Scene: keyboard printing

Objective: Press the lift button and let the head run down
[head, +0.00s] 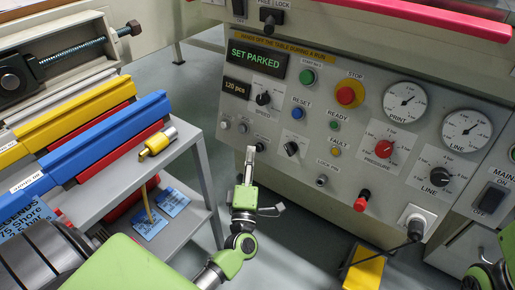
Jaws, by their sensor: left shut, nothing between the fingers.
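My left gripper (251,158) is shut and empty, its fingers pointing up in front of the lower left part of the grey control panel (336,123). From this view I cannot tell whether the fingertips touch the panel. The panel has a green button (308,77), a blue reset button (297,113), a red stop button (349,93) and small metal buttons at lower left. I cannot read which one is the lift button. The display (257,60) reads "SET PARKED". The print head cannot be made out.
A grey shelf trolley (196,128) at left carries blue and yellow squeegee-like bars (105,135) and a yellow-handled tool (158,141). A plug with a black cable (416,222) is in the panel's lower right. A yellow pedal (363,270) lies on the floor below.

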